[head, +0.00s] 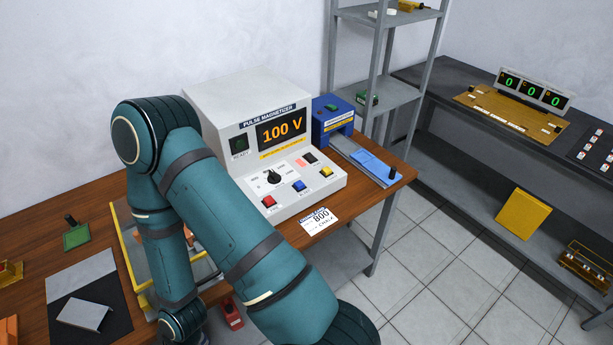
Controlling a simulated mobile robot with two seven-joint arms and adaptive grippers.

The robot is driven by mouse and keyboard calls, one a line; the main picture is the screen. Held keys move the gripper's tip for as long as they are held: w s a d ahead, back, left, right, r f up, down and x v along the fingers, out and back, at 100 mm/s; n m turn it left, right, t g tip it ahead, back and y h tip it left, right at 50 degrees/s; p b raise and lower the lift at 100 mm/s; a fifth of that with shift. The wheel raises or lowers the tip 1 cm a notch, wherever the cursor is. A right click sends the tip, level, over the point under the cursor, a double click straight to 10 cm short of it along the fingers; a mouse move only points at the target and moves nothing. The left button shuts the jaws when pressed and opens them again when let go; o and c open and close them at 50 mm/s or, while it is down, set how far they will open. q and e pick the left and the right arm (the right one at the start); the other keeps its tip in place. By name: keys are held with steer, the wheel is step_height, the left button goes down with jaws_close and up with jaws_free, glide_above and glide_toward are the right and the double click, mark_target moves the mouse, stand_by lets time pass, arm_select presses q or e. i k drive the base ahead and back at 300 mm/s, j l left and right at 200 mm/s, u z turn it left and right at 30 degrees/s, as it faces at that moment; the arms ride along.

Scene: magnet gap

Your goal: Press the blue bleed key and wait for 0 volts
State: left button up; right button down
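The pulse magnetizer (215,100) is a pale console on the wooden table, with a display (282,129) reading 100 V. The blue key (298,186) sits on its sloped front panel, between a red key (268,201) and a yellow key (326,171). Nothing touches the blue key. A black knob (273,177) is behind the keys. A dark indicator marked READY (239,144) is left of the display. One of my teal arms crosses in front of the console's left part and bends down to the bottom edge. Neither gripper shows.
A blue fixture (331,117) with a light-blue slide (374,163) stands right of the console. A card marked 800 (318,220) is at the table's front edge. A green block with a handle (76,236) stands at left. A shelf with three green-zero displays (535,89) is at right.

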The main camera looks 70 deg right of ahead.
mark_target(299, 185)
steer(key=k+l, duration=0.15)
steer(key=l, duration=0.25)
steer(key=k+l, duration=0.2)
steer(key=l, duration=0.2)
steer(key=k+l, duration=0.15)
steer(key=l, duration=0.25)
